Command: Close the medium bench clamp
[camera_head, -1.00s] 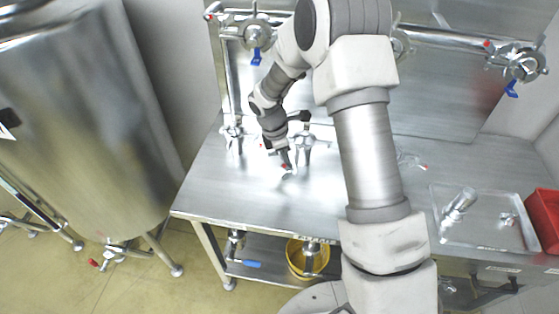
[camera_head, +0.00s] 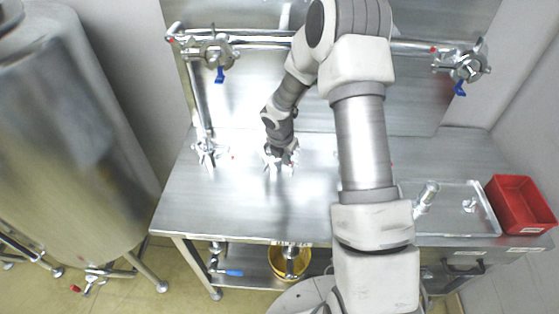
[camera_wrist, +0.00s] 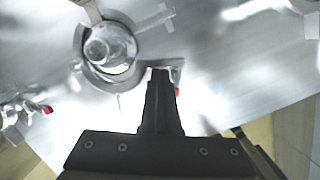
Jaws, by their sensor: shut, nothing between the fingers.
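A shiny metal clamp (camera_head: 270,163) stands on the steel bench, partly hidden by my gripper (camera_head: 281,156) in the head view. In the wrist view a round clamp ring (camera_wrist: 82,62) surrounds a pipe end (camera_wrist: 108,45), left of my fingertips (camera_wrist: 164,72). My gripper is shut and empty, with its tips beside the ring at a small bright metal part. I cannot tell whether they touch it. A second bench clamp (camera_head: 208,153) stands to the left. No label shows which clamp is the medium one.
Pipe clamps with blue handles hang on the wall at left (camera_head: 215,52) and right (camera_head: 467,67). A steel tray (camera_head: 470,234) and a red bin (camera_head: 520,207) stand at bench right. A large tank (camera_head: 75,140) is at left. The bench's front left is clear.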

